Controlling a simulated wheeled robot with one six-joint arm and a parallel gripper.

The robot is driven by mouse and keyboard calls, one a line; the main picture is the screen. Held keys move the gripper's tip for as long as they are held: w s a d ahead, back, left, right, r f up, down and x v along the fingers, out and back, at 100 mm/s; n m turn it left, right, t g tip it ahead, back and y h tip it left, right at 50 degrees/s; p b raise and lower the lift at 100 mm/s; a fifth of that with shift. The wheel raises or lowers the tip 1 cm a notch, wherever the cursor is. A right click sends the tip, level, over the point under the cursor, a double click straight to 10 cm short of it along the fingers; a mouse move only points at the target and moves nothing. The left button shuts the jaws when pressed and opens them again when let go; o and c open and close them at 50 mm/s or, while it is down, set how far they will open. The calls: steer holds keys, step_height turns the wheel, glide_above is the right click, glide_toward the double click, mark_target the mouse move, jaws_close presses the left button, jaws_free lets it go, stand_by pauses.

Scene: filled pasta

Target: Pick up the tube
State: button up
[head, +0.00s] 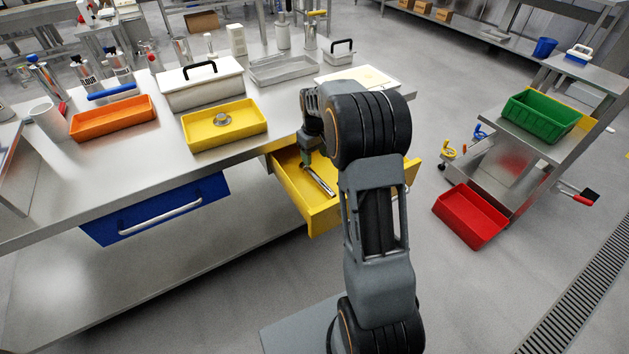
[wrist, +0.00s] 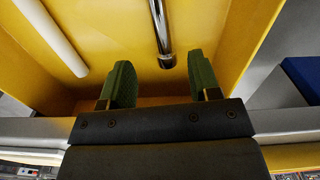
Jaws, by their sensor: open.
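A shiny metal tube (wrist: 160,30) lies in the open yellow drawer (head: 297,188). In the wrist view it runs down from the top edge, its near end a little above and between my fingertips. In the head view the tube (head: 321,181) lies slanted on the drawer floor, partly beside my gripper (head: 306,158). In the wrist view my gripper (wrist: 156,80) is open with green finger pads on either side, and nothing is between them. I cannot tell its exact height above the tube.
A white rod (wrist: 54,36) shows left of the tube in the wrist view. The yellow drawer's wall (wrist: 242,42) rises close on the right. A closed blue drawer (head: 155,212) is left of the yellow one. The steel tabletop (head: 165,150) holds orange and yellow trays.

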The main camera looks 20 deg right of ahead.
mark_target(315, 175)
steer(key=shift+s+f+b, duration=0.1)
steer(key=shift+f+b, duration=0.9)
steer(key=shift+f, duration=3.6)
steer(key=shift+c, duration=0.2)
jaws_close()
steer(key=shift+r, duration=0.15)
